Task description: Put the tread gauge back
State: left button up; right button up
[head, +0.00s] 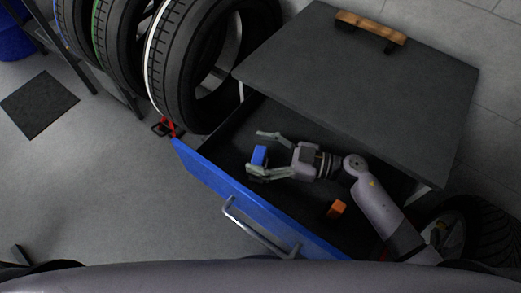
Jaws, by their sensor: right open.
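A drawer (205,165) with a blue front and a grey bar handle (250,230) stands pulled out of a dark cabinet. My right gripper (256,157) is over the drawer's inside, its fingers spread and pointing left. A small blue block (260,155) shows between the fingers; it may be the tread gauge, but I cannot tell for sure, nor whether it rests on the drawer floor. A small orange block (336,209) is in the drawer below my right forearm in the picture. My left gripper is out of view.
The dark cabinet top (350,80) overhangs the drawer's far side, with a wooden-handled brush (370,27) on it. Several upright tyres (180,75) stand at the upper left. A red item (163,127) is near the drawer's left corner.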

jog(key=shift+d+r, duration=0.15)
jog(key=shift+r, duration=0.4)
jog(key=v, duration=0.7)
jog(key=shift+b, duration=0.4)
